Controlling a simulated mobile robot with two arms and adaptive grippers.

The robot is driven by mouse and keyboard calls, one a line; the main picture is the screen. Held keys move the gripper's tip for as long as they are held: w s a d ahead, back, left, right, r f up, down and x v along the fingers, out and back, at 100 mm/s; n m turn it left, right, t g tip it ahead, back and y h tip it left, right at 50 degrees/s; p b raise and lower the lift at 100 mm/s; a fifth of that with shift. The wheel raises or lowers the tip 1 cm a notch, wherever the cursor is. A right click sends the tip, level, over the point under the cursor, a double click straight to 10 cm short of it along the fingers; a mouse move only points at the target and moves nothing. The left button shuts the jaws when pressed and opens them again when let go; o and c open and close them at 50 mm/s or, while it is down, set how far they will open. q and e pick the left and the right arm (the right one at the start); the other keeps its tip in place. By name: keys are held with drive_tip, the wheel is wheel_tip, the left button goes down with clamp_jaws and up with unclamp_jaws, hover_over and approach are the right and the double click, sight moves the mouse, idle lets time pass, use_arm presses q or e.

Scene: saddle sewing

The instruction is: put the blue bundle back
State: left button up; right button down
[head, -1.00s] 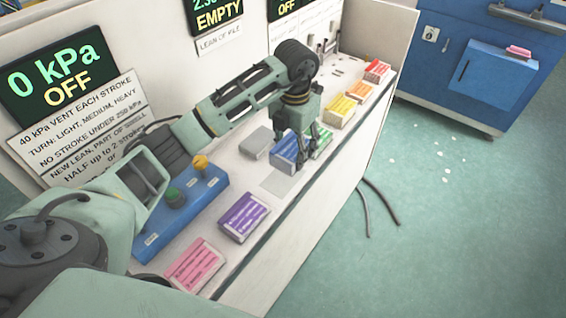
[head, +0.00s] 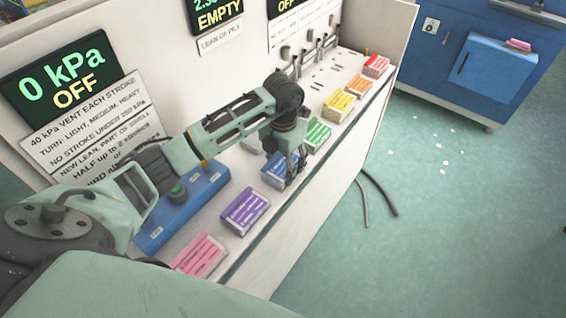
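The blue bundle (head: 274,173) is in the row on the white bench, between the purple bundle (head: 245,211) and the green bundle (head: 317,135). It is over the spot of the grey pad, on it or very slightly above; I cannot tell which. My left gripper (head: 294,170) points down at the blue bundle, with its fingers at the bundle's right part. The fingers look shut on it, though the far finger is partly hidden. My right gripper is not in view.
A blue control box (head: 185,208) with a green knob stands left of the row.

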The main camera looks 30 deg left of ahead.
sight(283, 163)
use_arm(q)
drive_tip(key=o, duration=1.5)
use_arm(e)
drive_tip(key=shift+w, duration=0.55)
use_arm(q)
drive_tip(key=shift+r, duration=0.1)
drive_tip(key=shift+w+r, duration=0.1)
drive_tip(key=shift+r, duration=0.15)
wheel_tip(283, 163, up, 12)
drive_tip(key=b, duration=0.2)
drive_tip(key=shift+f+b, duration=0.25)
drive_tip(key=shift+b, duration=0.1)
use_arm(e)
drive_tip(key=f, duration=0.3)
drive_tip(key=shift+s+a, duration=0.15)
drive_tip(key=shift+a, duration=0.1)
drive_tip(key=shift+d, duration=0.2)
